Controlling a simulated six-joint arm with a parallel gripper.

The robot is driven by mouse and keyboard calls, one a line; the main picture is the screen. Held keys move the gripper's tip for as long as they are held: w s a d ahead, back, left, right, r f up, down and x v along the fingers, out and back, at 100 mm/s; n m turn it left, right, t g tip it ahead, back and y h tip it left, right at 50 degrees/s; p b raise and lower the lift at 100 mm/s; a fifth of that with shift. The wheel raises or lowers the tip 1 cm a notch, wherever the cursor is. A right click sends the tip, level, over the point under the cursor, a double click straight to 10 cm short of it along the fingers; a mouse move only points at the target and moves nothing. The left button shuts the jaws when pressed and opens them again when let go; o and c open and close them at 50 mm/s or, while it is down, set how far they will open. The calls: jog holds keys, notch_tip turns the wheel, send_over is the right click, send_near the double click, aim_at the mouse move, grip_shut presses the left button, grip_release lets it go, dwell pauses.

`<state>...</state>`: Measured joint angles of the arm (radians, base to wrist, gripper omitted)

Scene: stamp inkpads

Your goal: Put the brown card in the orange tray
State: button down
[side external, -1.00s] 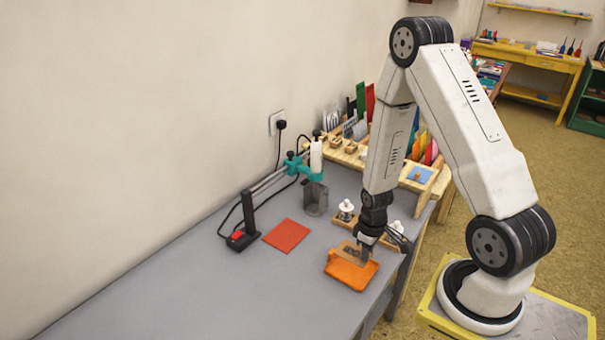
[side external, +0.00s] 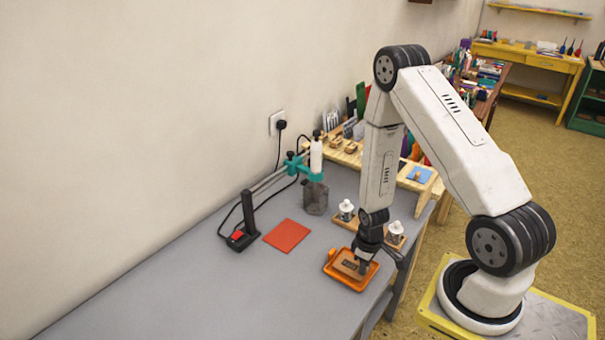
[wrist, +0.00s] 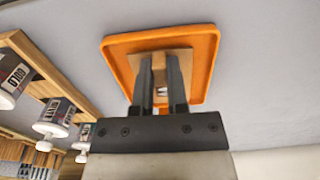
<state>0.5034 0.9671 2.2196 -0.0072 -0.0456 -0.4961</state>
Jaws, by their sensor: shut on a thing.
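The orange tray (side external: 332,270) lies on the grey table near its right edge; it fills the top middle of the wrist view (wrist: 207,55). The brown card (side external: 346,267) is inside the tray's outline, low and close to its floor. My gripper (side external: 362,268) points down over the tray and is shut on the card. In the wrist view both fingers (wrist: 160,95) reach to the card (wrist: 162,57), hiding parts of it. I cannot tell whether the card touches the tray floor.
A red-orange sheet (side external: 287,236) lies flat to the left. White-topped bottles (side external: 347,210) in a wooden rack stand just behind the tray. A teal-clamped stand (side external: 305,172) and a wooden organiser are farther back. The table's front left is clear.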

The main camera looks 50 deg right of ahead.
jog(key=shift+f, duration=0.3)
jog(key=shift+f, duration=0.1)
jog(key=c, duration=0.6)
grip_release()
jog(key=shift+c, duration=0.2)
notch_tip(320, 180, up, 12)
dwell(0.6)
dwell(0.6)
